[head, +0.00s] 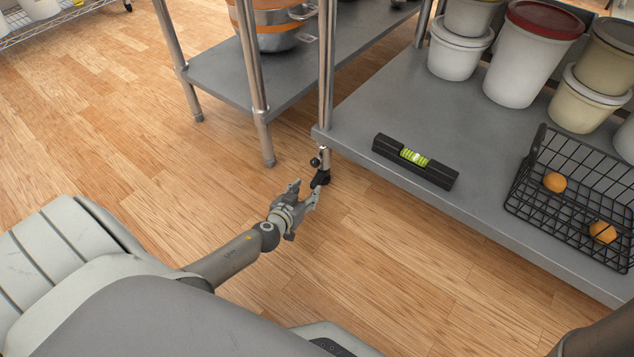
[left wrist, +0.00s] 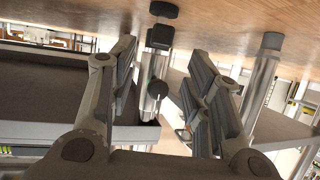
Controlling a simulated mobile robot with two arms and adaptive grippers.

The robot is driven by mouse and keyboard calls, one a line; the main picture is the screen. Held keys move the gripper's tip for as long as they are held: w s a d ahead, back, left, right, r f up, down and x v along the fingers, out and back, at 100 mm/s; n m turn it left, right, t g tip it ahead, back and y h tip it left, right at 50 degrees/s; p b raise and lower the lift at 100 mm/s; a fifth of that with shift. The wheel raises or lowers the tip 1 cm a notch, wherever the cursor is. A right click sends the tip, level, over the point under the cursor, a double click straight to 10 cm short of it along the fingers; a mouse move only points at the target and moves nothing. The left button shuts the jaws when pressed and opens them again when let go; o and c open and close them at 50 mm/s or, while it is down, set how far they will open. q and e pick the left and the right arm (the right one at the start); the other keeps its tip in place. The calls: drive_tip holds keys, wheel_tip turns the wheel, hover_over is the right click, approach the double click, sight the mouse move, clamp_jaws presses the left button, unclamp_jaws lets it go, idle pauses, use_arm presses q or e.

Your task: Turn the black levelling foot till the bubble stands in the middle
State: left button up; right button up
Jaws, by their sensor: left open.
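The black levelling foot (head: 321,179) is at the bottom of the near corner leg of the low grey shelf. In the left wrist view, which is upside down, the foot (left wrist: 160,37) shows near the top, with a black knob (left wrist: 160,90) on the metal leg. My left gripper (head: 304,190) is open just beside the foot; in its wrist view the leg shows between the spread fingers (left wrist: 160,68). I cannot tell whether they touch it. A black spirit level (head: 441,176) with a yellow-green vial (head: 413,157) lies on the shelf's front edge; the bubble's exact place is too small to tell.
A black wire basket (head: 530,200) with two orange fruits stands right of the level on the grey shelf (head: 480,213). Several tubs (head: 520,55) stand behind. Another metal table (head: 222,72) with bowls is at the back left. The wooden floor around the foot is clear.

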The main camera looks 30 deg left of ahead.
sight(315, 182)
use_arm(q)
drive_tip(key=b+x, duration=0.3)
drive_tip(key=x, duration=0.5)
drive_tip(key=shift+w+f, duration=0.1)
drive_tip(key=shift+w, duration=0.05)
drive_tip(key=shift+c, duration=0.3)
clamp_jaws()
